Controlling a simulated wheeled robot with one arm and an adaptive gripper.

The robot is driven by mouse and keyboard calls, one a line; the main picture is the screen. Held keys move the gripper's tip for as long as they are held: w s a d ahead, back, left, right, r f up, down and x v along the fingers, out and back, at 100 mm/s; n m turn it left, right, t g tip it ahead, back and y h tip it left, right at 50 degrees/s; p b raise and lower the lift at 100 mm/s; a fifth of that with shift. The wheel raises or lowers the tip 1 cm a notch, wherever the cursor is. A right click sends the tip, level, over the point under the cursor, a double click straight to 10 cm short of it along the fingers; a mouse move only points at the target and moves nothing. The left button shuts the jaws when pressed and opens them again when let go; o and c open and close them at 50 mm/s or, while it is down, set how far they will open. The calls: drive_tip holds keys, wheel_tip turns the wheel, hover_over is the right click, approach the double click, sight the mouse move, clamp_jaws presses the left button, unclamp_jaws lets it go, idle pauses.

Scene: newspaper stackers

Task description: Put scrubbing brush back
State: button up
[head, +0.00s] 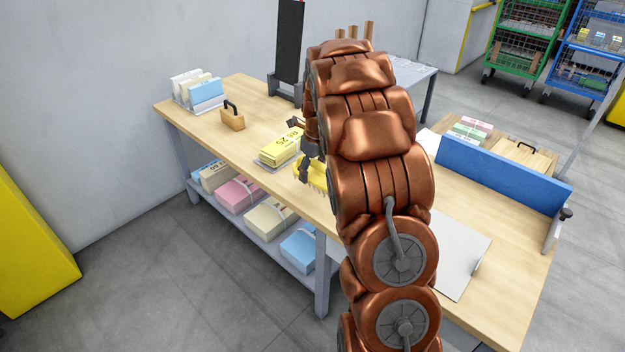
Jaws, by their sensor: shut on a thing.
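The scrubbing brush (313,178) looks yellow, with a jagged, bristle-like lower edge. My gripper (307,168) is shut on it near the front edge of the wooden workbench (255,97). My copper-coloured arm hides the brush's right side and much of the gripper. I cannot tell whether the brush touches the bench top.
A yellow bundle (281,147) marked 25 lies close left of the brush. A wooden block with a black handle (232,117) and a rack of papers (198,91) stand further left. A blue upright panel (505,178) is at the right. Wrapped bundles (238,193) fill the lower shelf.

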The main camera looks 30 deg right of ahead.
sight(313, 173)
drive_tip(key=shift+f, duration=1.75)
drive_tip(key=o, duration=1.1)
drive_tip(key=shift+f, duration=0.15)
drive_tip(key=r, duration=0.4)
drive_tip(key=s+r, duration=0.1)
drive_tip(key=r, duration=0.7)
drive_tip(key=shift+s+d+r+p, duration=0.1)
drive_tip(key=shift+s+d+p, duration=0.1)
drive_tip(key=shift+p, duration=0.2)
